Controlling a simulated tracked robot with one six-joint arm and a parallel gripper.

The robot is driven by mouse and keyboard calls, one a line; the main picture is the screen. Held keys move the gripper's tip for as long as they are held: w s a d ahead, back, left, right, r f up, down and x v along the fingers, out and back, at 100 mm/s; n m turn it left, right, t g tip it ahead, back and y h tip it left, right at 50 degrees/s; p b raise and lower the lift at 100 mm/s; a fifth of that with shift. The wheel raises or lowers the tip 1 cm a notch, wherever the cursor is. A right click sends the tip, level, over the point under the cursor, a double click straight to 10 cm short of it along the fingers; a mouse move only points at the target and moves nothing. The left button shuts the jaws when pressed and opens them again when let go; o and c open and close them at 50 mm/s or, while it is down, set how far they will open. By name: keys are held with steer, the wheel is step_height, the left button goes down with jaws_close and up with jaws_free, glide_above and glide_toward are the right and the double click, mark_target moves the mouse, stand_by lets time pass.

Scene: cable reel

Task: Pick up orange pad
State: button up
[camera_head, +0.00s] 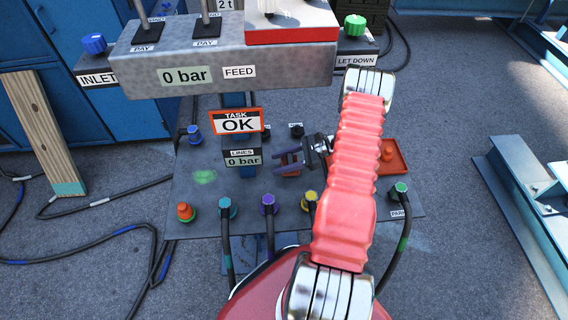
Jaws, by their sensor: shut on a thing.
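My gripper (290,162) is low over the dark base plate, left of my red arm, with its fingers pointing left. It is shut on a small reddish-orange piece seen between its purple-grey fingers. The piece is mostly hidden, and I cannot tell whether it is the orange pad. A square orange tray-like thing (398,147) with an orange knob lies right of my arm on the plate, partly hidden by the arm. An orange cap (185,212) on a green base is at the plate's left.
A grey feed console (225,76) with valves stands at the back above the base plate (205,160). Several hose plugs, such as a purple one (268,204), line the plate's front. A wooden board (42,130) leans at left. Blue steel beams (525,185) lie at right.

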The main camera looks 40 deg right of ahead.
step_height(320, 180, up, 9)
steer(key=shift+f, duration=0.15)
stand_by(0.8)
steer(key=shift+s, duration=0.15)
